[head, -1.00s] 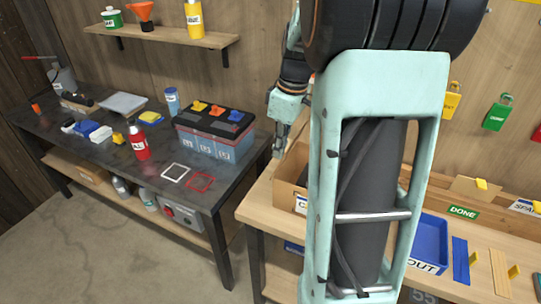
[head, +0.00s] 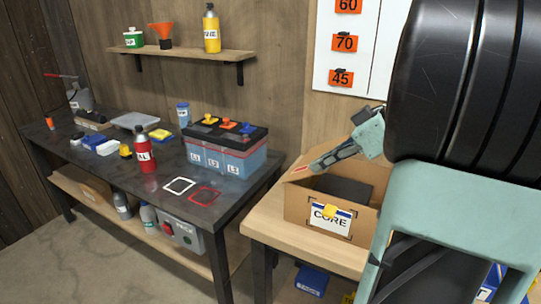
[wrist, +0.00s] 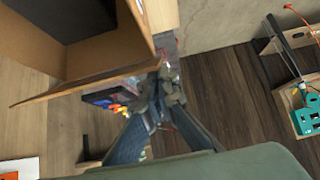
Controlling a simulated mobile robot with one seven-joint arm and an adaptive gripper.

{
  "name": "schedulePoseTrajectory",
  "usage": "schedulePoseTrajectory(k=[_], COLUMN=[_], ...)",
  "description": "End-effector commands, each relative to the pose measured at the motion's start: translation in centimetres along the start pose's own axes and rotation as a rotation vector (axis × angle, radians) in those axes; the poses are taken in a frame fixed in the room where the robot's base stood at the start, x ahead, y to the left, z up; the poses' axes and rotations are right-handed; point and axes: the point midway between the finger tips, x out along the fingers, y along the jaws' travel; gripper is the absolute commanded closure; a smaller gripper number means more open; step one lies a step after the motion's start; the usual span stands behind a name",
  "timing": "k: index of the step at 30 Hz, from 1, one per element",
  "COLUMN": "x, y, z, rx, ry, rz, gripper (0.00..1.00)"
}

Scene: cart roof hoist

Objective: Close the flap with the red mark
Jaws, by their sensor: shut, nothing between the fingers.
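An open cardboard box (head: 296,203) with a CORE label stands on the light wooden bench. Its left flap (head: 293,177) is raised and tilts outward, and a small red mark (head: 298,171) shows on it. My gripper (head: 316,167) is shut and empty, pointing left and down at this flap's upper edge; I cannot tell whether it touches. In the wrist view, the flap (wrist: 85,80) is seen nearly edge-on, just left of and beyond my shut gripper (wrist: 158,92). The red mark cannot be made out there. My arm hides the box's right side in the head view.
A dark panel (head: 345,188) lies inside the box. On the dark workbench to the left stand a battery (head: 228,150) and a red bottle (head: 145,152). A gap separates the two benches. A board with orange number tags (head: 344,43) hangs behind.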

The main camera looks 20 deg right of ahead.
Motion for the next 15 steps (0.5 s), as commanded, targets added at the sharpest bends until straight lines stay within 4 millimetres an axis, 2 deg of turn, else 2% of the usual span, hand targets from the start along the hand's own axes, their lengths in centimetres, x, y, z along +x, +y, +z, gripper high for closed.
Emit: schedulePoseTrajectory(k=[1,15], x=[0.6,0.7], y=[0.1,0.0], z=[1.1,3.3], rx=[0.003,0.0], ry=[0.029,0.027], rz=[0.001,-0.001], gripper=[1.0,1.0])
